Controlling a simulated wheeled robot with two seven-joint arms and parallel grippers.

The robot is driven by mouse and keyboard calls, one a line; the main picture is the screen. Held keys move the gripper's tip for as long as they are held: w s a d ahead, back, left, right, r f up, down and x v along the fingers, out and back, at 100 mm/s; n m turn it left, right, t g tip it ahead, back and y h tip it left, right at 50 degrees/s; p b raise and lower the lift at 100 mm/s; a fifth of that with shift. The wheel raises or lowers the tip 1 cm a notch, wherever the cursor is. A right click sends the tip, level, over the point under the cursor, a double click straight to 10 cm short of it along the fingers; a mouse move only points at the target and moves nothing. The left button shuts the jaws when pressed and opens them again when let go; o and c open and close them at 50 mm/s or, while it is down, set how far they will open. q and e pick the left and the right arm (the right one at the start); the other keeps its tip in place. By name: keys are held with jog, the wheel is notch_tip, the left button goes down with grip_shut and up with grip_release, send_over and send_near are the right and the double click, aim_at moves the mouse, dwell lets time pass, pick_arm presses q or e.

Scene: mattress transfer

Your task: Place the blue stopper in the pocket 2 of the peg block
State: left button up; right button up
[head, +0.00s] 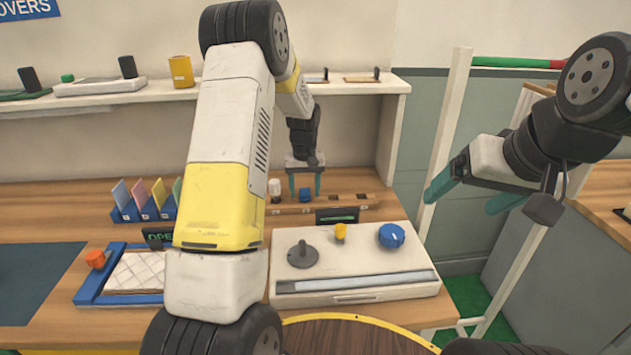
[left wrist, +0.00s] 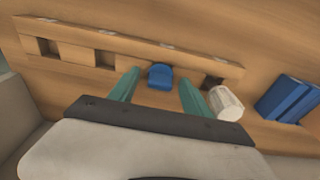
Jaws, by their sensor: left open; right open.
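The wooden peg block (head: 345,203) lies along the back of the counter. The left wrist view shows the block (left wrist: 75,50) with dark square pockets in a row. The blue stopper (head: 305,195) is upright at the block, between the fingers of my left gripper (head: 304,188). In the left wrist view the stopper (left wrist: 160,76) lines up with the pocket row; how deep it sits is hidden. My left gripper (left wrist: 155,88) is open, with gaps beside the stopper. A white stopper (head: 274,187) stands beside it. My right gripper (head: 470,194) is open and empty, far right.
A white panel box (head: 350,262) with a blue knob (head: 391,236) lies in front of the block. A rack of coloured cards (head: 145,210) and a blue tray (head: 92,285) are to the left. A shelf (head: 130,100) runs above the counter.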

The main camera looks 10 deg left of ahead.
aim_at(305, 199)
pick_arm(q)
notch_tip(305, 199, up, 12)
jog(key=s, duration=0.1)
jog(key=s+d+r+m+t+h, duration=0.2)
jog(key=s+r, duration=1)
jog(key=s, duration=0.3)
jog(key=s+d+m+t, duration=0.1)
jog(key=s+d+t, duration=0.1)
jog(key=s, duration=1.5)
jog(key=shift+d+r+m+t+h, duration=0.3)
jog(key=shift+d+r+m+t, duration=0.05)
jog(key=shift+d+m+t, duration=0.05)
